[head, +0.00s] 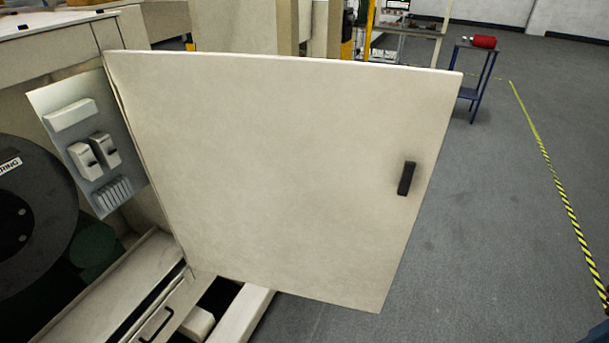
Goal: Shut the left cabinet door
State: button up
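A large cream cabinet door (270,180) stands wide open in the head view and fills the middle of the picture. It is hinged along its left edge to the cabinet frame (62,48). A small black handle (406,179) is near its right, free edge. The inside of the cabinet shows to the left of the door. My gripper is not in view.
Inside the cabinet are a grey panel with switches (92,150) and a large dark reel (30,215). A blue stand (478,75) holds a red object (484,41) at the back right. Grey floor (500,220) with a yellow-black stripe (545,155) is open to the right.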

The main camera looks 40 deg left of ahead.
aim_at(280, 173)
jog(key=i, duration=3.5)
jog(key=u, duration=4.55)
